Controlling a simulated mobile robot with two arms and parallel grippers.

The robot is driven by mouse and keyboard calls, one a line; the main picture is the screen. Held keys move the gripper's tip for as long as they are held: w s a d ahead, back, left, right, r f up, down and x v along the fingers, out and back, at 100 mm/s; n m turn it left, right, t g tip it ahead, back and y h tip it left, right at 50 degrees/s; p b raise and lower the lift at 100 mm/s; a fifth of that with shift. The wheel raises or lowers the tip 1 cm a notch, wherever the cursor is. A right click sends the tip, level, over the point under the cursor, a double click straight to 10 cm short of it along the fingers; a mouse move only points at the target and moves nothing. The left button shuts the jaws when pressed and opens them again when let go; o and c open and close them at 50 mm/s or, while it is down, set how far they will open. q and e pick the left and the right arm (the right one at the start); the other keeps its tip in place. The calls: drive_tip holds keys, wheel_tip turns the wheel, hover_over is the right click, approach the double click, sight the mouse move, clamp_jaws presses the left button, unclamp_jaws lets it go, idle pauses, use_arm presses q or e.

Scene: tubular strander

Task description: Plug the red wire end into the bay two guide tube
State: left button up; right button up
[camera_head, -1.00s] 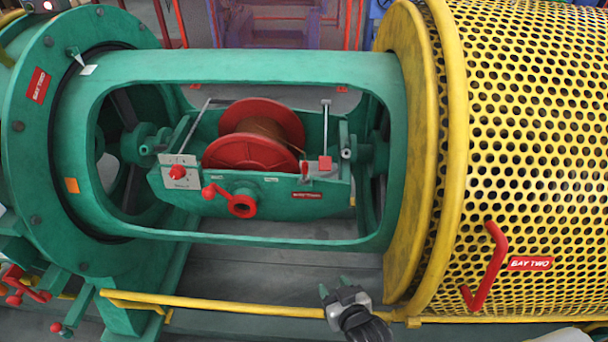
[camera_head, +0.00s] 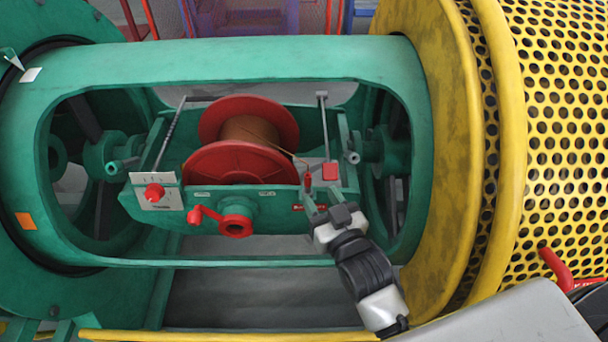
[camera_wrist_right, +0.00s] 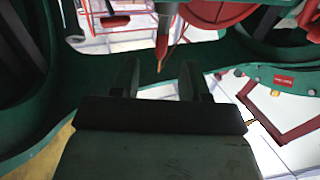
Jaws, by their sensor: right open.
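The red wire end (camera_head: 308,182) stands at the right end of the green cradle, beside a small red block. A thin wire runs from the spool towards it. In the right wrist view the red wire end (camera_wrist_right: 162,45) points down with a pale tip between the fingers. My right gripper (camera_head: 320,205) is open just in front of it; its two fingers (camera_wrist_right: 160,78) straddle the tip without closing on it. A short grey-ended tube (camera_head: 352,157), perhaps the guide tube, sits right of the cradle. My left gripper is out of view.
The red spool (camera_head: 240,163) of copper wire lies in the cradle inside the green frame (camera_head: 220,67). A red crank (camera_head: 236,226) and a red-knobbed panel (camera_head: 155,192) are on the cradle's front. The yellow perforated drum (camera_head: 560,120) bounds the right side.

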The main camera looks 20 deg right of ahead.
sight(309, 183)
drive_tip(key=shift+w+a, duration=0.1)
drive_tip(key=shift+w, duration=1.4)
drive_tip(key=w, duration=0.3)
drive_tip(key=w+a, duration=0.1)
drive_tip(key=w, duration=0.1)
drive_tip(key=shift+w+f, duration=0.2)
drive_tip(key=shift+f, duration=0.1)
drive_tip(key=shift+c, duration=0.6)
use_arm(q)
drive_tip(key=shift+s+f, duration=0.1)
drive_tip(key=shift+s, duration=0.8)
use_arm(e)
clamp_jaws()
